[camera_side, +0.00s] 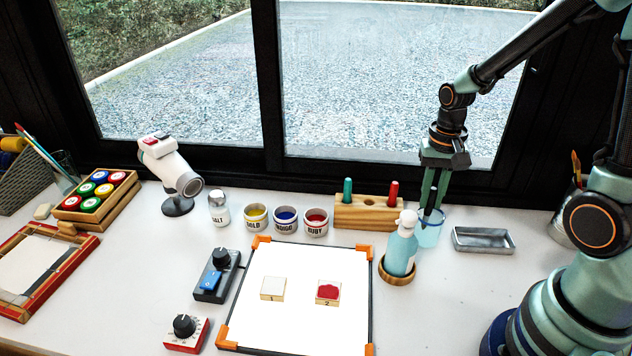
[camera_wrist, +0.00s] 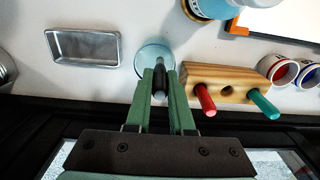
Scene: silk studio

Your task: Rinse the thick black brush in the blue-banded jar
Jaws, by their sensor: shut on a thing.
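My gripper (camera_side: 432,208) is shut on the thick black brush (camera_wrist: 159,76), which shows between the two green fingers in the wrist view. The clear jar with a blue tint (camera_side: 430,236) stands at the right of the wooden brush stand. My fingertips are at the jar's mouth in the side view, with the brush pointing down into it. The jar also shows behind the fingers in the wrist view (camera_wrist: 150,51). The brush's lower end is hidden, so I cannot tell how deep it sits.
The wooden stand (camera_side: 356,214) holds a green-handled and a red-handled brush, with an empty hole between them. A blue bottle (camera_side: 400,248) stands close at the jar's front left. A metal tray (camera_side: 483,239) lies to its right. Three paint pots (camera_side: 286,219) stand farther left.

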